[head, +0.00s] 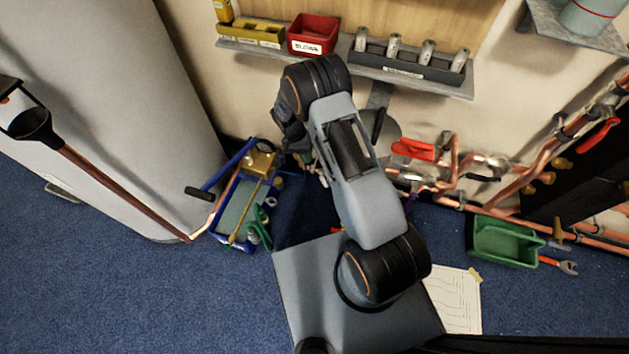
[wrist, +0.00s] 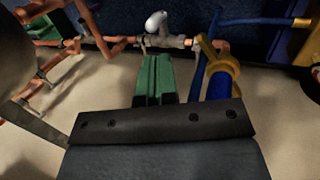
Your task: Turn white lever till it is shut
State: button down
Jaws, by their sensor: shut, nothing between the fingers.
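The white lever (wrist: 156,22) shows in the wrist view as a rounded white handle on a silver valve body in a copper pipe (wrist: 115,44). Its handle sticks up across the pipe in the picture. My gripper (wrist: 157,58) has green fingers pressed together with nothing between them. The fingertips appear just short of the valve, below the lever in the picture; whether they touch is unclear. In the head view my arm covers the lever, and my gripper is mostly hidden behind the wrist.
In the head view, a red lever (head: 413,150), a black lever (head: 483,179) and a green bin (head: 505,243) are on the right. A shelf (head: 455,88) hangs above.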

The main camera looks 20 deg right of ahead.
aim_at(324, 182)
notch_tip(324, 182, down, 9)
jog(key=s+d+m+b, duration=0.1)
jog(key=d+m+b, duration=0.1)
jog(key=b, duration=0.1)
jog(key=shift+s+d, duration=0.2)
jog(key=shift+d, duration=0.15)
jog(key=shift+f, duration=0.1)
